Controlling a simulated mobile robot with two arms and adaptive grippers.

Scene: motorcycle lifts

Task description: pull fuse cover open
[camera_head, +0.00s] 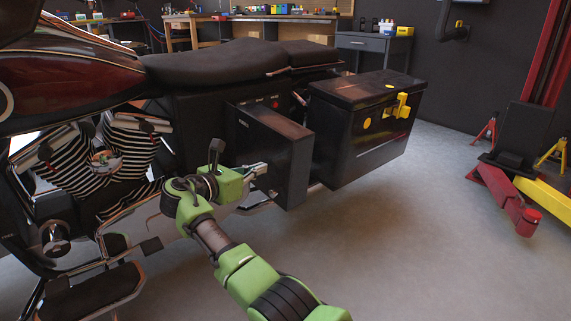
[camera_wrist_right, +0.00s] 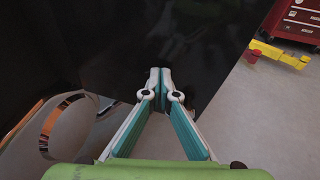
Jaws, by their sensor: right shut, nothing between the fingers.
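The fuse cover (camera_head: 277,150) is a black, box-like panel on the side of the motorcycle, below the rear of the seat. It stands out from the bike's body, and small red marks show behind its top edge. My right gripper (camera_head: 260,169) is at the lower left part of the cover, shut and with nothing in it. In the right wrist view the closed fingertips (camera_wrist_right: 160,73) point at a large dark surface (camera_wrist_right: 140,35). Whether they touch it I cannot tell. My left gripper is not in view.
A black side case (camera_head: 345,135) with a yellow latch (camera_head: 398,106) is right of the cover. The seat (camera_head: 215,64) is above, the engine (camera_head: 128,150) to the left. A red and yellow lift (camera_head: 510,195) stands at the right. The floor (camera_head: 400,240) in front is clear.

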